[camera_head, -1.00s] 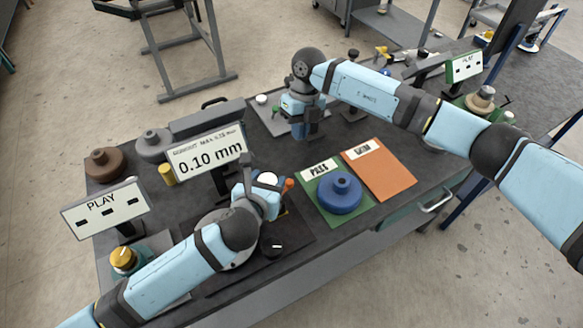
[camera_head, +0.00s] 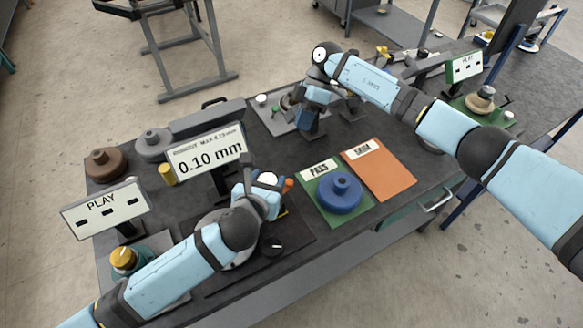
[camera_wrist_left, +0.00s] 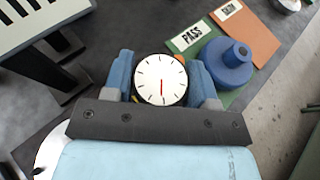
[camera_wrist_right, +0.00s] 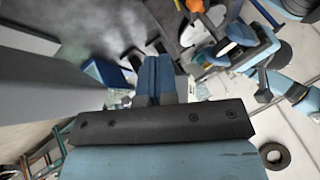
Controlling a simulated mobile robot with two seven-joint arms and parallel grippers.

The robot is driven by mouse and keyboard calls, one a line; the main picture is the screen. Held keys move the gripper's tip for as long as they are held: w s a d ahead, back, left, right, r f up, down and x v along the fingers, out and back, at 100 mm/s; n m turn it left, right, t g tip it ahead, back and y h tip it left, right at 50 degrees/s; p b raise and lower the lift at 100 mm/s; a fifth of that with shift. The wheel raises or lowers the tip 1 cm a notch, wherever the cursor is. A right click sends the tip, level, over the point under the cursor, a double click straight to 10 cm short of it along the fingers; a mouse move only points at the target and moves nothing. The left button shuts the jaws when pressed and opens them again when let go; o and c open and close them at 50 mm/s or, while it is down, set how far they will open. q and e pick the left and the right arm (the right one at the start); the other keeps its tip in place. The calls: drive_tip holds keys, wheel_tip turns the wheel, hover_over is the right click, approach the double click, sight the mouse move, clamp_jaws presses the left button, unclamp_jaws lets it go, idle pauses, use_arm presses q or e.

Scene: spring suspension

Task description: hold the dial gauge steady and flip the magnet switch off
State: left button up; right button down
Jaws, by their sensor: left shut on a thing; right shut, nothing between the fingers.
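The dial gauge (camera_wrist_left: 162,80) shows its round white face and red needle in the left wrist view, between my left fingers. In the head view its white face (camera_head: 268,179) is partly covered. My left gripper (camera_head: 258,188) is shut on the gauge, with one finger on each side. A small orange part (camera_head: 288,185) sits just right of the gauge; I cannot tell whether it is the magnet switch. My right gripper (camera_head: 306,122) is shut and empty, its fingers pressed together in the right wrist view (camera_wrist_right: 155,78). It is over the back of the bench, apart from the gauge.
The display (camera_head: 207,157) reads 0.10 mm and stands behind the gauge. A blue flanged part (camera_head: 341,192) stands on the green PASS mat (camera_head: 312,185), beside the orange mat (camera_head: 383,172). A PLAY sign (camera_head: 105,208) stands at left.

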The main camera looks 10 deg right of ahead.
idle(0.3)
drive_tip(key=x, duration=1)
drive_tip(key=shift+s+f, duration=0.1)
drive_tip(key=shift+s, duration=1.9)
